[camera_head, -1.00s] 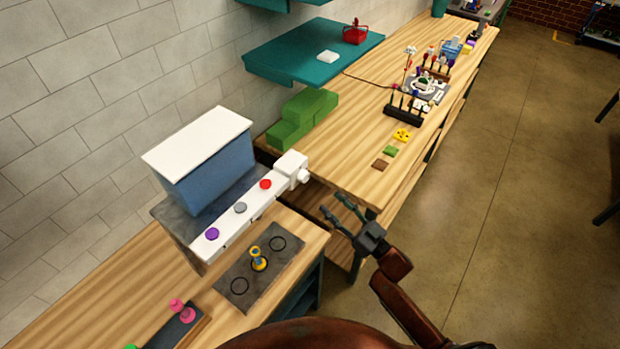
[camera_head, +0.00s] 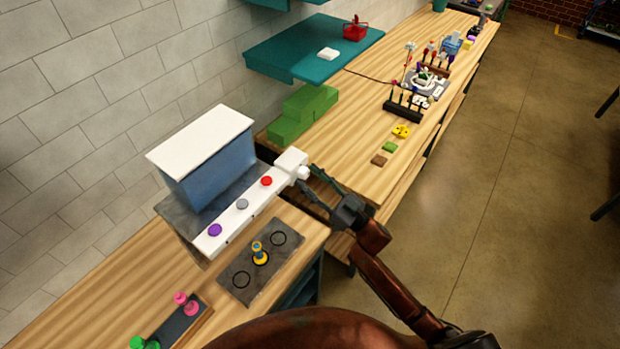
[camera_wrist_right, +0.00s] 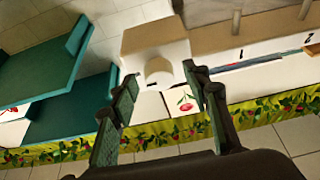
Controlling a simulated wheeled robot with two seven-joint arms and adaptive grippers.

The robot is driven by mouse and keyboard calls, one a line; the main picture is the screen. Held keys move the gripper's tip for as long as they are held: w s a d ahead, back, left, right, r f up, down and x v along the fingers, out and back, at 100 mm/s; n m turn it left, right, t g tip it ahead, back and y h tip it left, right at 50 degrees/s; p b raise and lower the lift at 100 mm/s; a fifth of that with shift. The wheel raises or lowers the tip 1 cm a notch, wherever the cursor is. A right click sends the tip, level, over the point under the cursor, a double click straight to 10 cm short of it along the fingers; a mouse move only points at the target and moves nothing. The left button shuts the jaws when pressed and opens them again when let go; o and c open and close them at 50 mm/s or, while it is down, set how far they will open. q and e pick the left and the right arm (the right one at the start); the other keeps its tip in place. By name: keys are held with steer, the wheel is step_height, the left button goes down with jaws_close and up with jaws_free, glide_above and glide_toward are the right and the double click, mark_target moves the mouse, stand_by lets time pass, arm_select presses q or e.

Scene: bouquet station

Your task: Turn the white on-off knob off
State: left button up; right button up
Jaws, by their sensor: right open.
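The white on-off knob (camera_head: 303,172) is a short cylinder on the end of a white block (camera_head: 291,160), at the right end of the white button panel (camera_head: 228,222). In the right wrist view the knob (camera_wrist_right: 158,73) appears between my two fingers, facing the camera. My right gripper (camera_head: 312,181) is open, with its fingertips close to the knob; I cannot tell whether they touch it. It also shows in the right wrist view (camera_wrist_right: 160,78), with a finger on each side of the knob. My left gripper is not in view.
The panel carries purple (camera_head: 215,230), grey (camera_head: 242,204) and red (camera_head: 266,181) buttons, with a blue box (camera_head: 210,172) behind. A dark plate (camera_head: 240,280) holds a yellow piece (camera_head: 259,254). A gap separates the two wooden benches; green blocks (camera_head: 300,118) stand on the far one.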

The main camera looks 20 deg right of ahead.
steer(key=shift+c, duration=0.6)
steer(key=c, duration=0.9)
steer(key=shift+a, duration=0.15)
steer(key=shift+c, duration=0.7)
steer(key=shift+s, duration=0.1)
